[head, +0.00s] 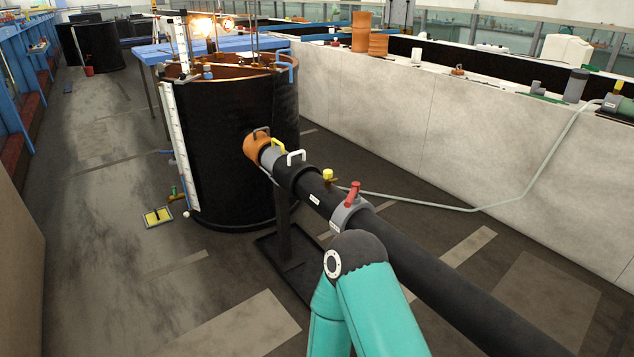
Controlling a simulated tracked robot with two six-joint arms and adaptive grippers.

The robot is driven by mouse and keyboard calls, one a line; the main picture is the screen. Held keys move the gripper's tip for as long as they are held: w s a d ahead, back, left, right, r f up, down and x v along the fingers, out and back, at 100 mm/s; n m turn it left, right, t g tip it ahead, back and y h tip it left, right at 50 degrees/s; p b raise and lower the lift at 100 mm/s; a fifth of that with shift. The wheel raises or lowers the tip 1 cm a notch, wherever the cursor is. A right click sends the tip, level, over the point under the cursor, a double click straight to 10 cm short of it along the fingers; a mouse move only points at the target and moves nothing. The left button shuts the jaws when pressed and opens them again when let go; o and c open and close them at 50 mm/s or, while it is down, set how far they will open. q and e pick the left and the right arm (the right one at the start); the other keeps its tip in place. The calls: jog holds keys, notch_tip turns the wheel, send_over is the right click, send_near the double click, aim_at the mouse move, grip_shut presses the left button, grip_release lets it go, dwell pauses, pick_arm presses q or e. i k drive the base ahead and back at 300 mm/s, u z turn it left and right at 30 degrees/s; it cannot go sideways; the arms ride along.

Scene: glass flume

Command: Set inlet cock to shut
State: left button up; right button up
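A thick black pipe (430,268) runs from the lower right to a large black tank (232,140). A red-handled cock (352,192) stands up on a grey collar (350,213) around the pipe. A small yellow-handled brass fitting (328,176) sits on the pipe nearer the tank. The small white labels on the pipe are too small to read, so I cannot tell which is the inlet cock. A teal arm of mine rises from the bottom, in front of the pipe; its black joint is just below the red handle in the picture. Neither gripper shows.
Yellow and white loop handles (296,157) stand near the pipe's orange flange (256,146). A yellow-topped block (157,217) lies on the floor. The left floor is mostly clear.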

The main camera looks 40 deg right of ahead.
aim_at(354, 193)
jog(key=z, duration=0.45)
jog(key=i, duration=1.25)
jog(key=z, duration=0.85)
jog(key=k, duration=0.7)
jog(key=z, duration=0.15)
jog(key=i, duration=0.8)
jog(key=u, duration=0.1)
